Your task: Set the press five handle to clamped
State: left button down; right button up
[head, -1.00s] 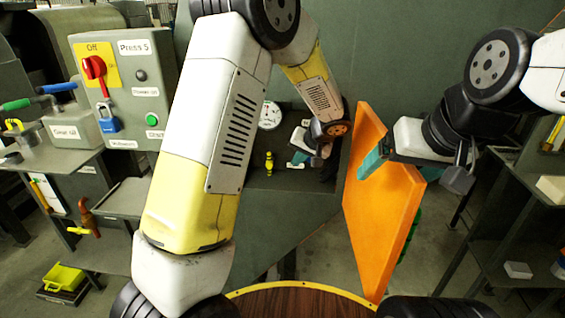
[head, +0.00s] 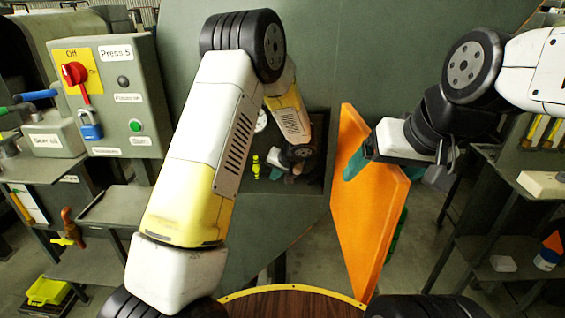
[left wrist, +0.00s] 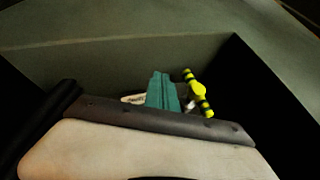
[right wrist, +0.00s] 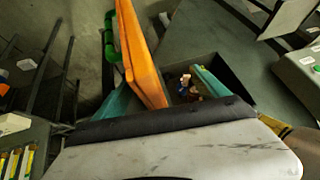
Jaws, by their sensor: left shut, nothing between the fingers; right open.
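The press five handle (head: 255,167), yellow with black bands, is in the dark recess of the green-grey machine. It also shows in the left wrist view (left wrist: 198,92), tilted, just right of my left fingers. My left gripper (head: 275,171) reaches into the recess beside the handle. In the left wrist view its teal fingers (left wrist: 162,92) are together and empty; I cannot tell whether they touch the handle. My right gripper (head: 356,164) is open at the orange door (head: 362,210). In the right wrist view, the door panel (right wrist: 142,60) stands between its spread teal fingers.
A control box (head: 110,95) labelled Press 5 has a red switch at Off and a blue padlock (head: 90,126). A round white gauge (head: 261,121) is behind my left arm. Shelves stand left and right.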

aim_at(256, 177)
pick_arm(q)
jog(key=shift+w+a, duration=0.25)
jog(key=shift+a, duration=0.7)
jog(key=shift+w+a, duration=0.2)
jog(key=shift+a, duration=0.75)
jog(key=shift+f+m+y, duration=0.25)
jog(key=shift+m+y, duration=0.15)
jog(key=shift+y, duration=0.6)
jog(key=shift+a+f+m+y, duration=0.15)
jog(key=shift+f+m+y, duration=0.2)
jog(key=shift+y, duration=0.75)
jog(key=shift+a+f+m+t+y, duration=0.15)
jog(key=shift+m+t+y, duration=0.1)
jog(key=shift+y, duration=0.35)
jog(key=shift+a+f+m+t+y, duration=0.1)
jog(key=shift+a+m+t+y, duration=0.1)
jog(key=shift+y, duration=0.4)
jog(key=shift+a, duration=0.25)
jog(key=shift+f+m+t+y, duration=0.25)
jog(key=shift+m+y, duration=0.05)
jog(key=shift+y, duration=0.6)
jog(key=shift+a, duration=0.5)
